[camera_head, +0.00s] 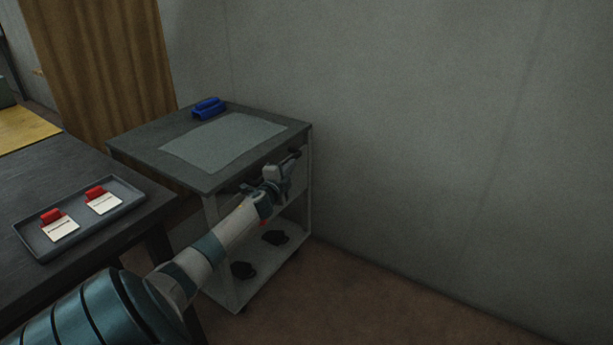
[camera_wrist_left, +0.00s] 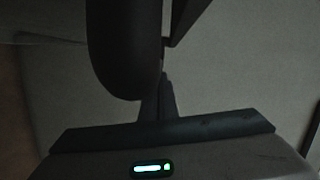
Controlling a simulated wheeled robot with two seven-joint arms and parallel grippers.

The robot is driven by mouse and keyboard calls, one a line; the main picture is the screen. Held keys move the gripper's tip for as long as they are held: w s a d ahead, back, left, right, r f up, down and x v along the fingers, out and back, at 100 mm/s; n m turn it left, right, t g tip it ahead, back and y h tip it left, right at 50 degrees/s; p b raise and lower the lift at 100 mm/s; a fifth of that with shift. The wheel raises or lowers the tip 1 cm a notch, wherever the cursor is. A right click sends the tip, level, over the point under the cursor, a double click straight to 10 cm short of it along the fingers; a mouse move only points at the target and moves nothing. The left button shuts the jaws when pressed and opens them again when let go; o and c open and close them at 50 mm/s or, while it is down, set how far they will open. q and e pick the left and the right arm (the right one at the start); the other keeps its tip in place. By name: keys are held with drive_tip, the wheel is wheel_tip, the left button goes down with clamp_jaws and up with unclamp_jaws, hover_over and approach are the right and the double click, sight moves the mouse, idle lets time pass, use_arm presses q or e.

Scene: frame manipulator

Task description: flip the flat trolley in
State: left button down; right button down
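The trolley (camera_head: 140,141) is a grey cart with a flat dark top and pale posts, standing against the wall in the head view. A black part, perhaps a handle (camera_head: 294,155), shows under the front edge of its top, partly hidden by my arm. My left gripper (camera_head: 284,174) is at the trolley's front side, just below the top edge, close to this black part. Whether it touches it I cannot tell. In the left wrist view a dark rounded shape fills the upper middle, and the fingers are too dark to read. My right gripper is not in view.
A lighter mat (camera_head: 222,143) and a blue object (camera_head: 209,108) lie on the trolley top. Black pieces (camera_head: 275,238) are on its lower shelf. A dark table (camera_head: 70,170) at left bears a tray (camera_head: 128,185) with two red-and-white items. Floor at right is clear.

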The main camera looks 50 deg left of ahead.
use_arm(q)
drive_tip(key=a, duration=0.1)
drive_tip(key=s+a, duration=0.1)
drive_tip(key=a, duration=0.1)
drive_tip(key=shift+a+f, duration=0.1)
drive_tip(key=shift+a, duration=0.2)
drive_tip(key=shift+a+r+b, duration=0.1)
drive_tip(key=shift+r+b, duration=0.1)
drive_tip(key=shift+b, duration=0.1)
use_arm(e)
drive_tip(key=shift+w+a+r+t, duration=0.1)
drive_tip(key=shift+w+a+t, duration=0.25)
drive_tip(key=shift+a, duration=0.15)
